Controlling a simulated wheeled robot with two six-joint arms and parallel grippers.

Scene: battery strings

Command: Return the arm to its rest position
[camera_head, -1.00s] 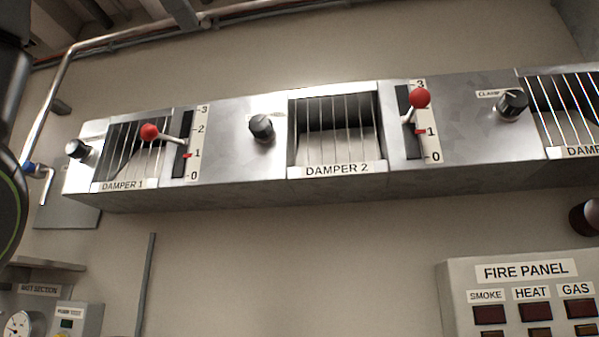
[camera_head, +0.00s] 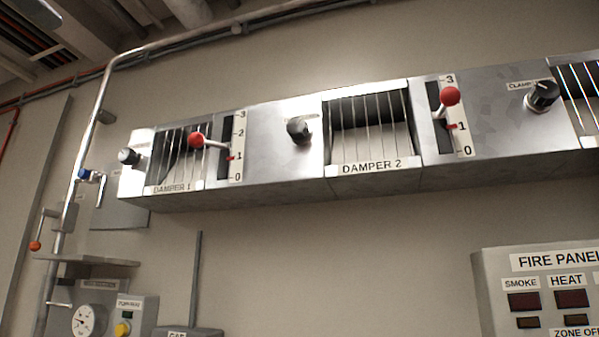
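Neither of my grippers shows in the camera_head view. The Damper 1 lever has a red ball (camera_head: 196,140) that sticks out to the left of its slot, beside a 0-to-3 scale (camera_head: 237,147) with a red mark at 1. The Damper 2 lever has a red ball (camera_head: 450,96) held out in front of its slot, near the upper part of its scale (camera_head: 459,118), also with a red mark at 1. Perspective hides the exact lever settings. Nothing is touching either lever.
The metal damper housing (camera_head: 270,150) runs across the wall with black knobs (camera_head: 299,131). Below right is the fire panel (camera_head: 495,285). At lower left are a shelf (camera_head: 100,260), a gauge (camera_head: 88,320) and pipework (camera_head: 97,130).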

